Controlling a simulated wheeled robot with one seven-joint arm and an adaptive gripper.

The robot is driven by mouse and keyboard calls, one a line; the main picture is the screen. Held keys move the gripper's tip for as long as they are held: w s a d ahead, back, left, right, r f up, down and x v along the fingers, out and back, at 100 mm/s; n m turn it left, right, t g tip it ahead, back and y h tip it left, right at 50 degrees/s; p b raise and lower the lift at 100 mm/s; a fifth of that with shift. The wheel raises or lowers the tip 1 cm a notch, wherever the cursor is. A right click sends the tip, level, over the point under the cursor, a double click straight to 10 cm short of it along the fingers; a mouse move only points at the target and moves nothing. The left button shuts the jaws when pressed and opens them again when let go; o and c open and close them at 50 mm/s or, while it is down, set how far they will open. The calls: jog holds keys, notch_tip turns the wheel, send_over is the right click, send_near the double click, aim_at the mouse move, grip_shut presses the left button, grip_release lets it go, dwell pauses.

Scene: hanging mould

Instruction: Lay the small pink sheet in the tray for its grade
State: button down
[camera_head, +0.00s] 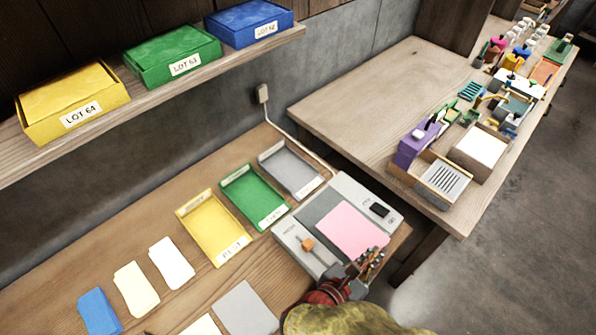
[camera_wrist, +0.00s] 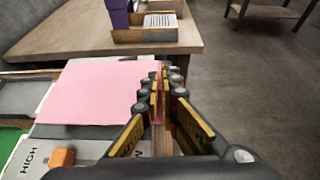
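The small pink sheet (camera_head: 353,230) lies flat over the grey pad of a pale device (camera_head: 292,237); I cannot tell if it is slightly raised. It also shows in the wrist view (camera_wrist: 95,92). My gripper (camera_head: 368,262) is at the sheet's near right edge. In the wrist view its fingers (camera_wrist: 160,92) are close together with the pink edge between them. Three shallow trays stand in a row left of the device: yellow (camera_head: 198,243), green (camera_head: 242,211) and grey (camera_head: 278,183). All look empty. Their front labels are too small to read surely.
The device has an orange slider knob (camera_head: 307,244) and a dark switch (camera_head: 379,210). Several blue, cream, white and grey sheets lie at the near left. A shelf (camera_head: 160,90) above holds yellow, green and blue lot boxes. A second table (camera_head: 370,95) carries many small items.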

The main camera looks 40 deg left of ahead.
jog(key=w+a+f, duration=0.1)
jog(key=a, duration=0.4)
jog(key=w+a+f, duration=0.1)
jog(key=a, duration=0.5)
jog(key=w+a+f, duration=0.1)
jog(key=a, duration=0.5)
jog(key=shift+a+f+b, duration=0.2)
jog(key=shift+a+b, duration=0.05)
jog(key=shift+b, duration=0.1)
jog(key=w+a+r, duration=0.1)
jog(key=a+r, duration=0.1)
jog(key=a, duration=0.4)
jog(key=b, duration=0.5)
send_over(300, 188)
jog(key=f, duration=0.8)
jog(key=shift+s+d+f, duration=0.15)
jog(key=shift+d+f, duration=0.05)
jog(key=shift+f, duration=0.15)
jog(key=shift+a+f, duration=0.15)
jog(key=shift+f, duration=0.1)
jog(key=f, duration=0.1)
jog(key=f+b, duration=0.1)
jog(key=f, duration=0.1)
jog(key=shift+w+a+f+b, duration=0.2)
jog(key=shift+w+f+b, duration=0.05)
jog(key=shift+b, duration=0.05)
jog(key=shift+r, duration=0.1)
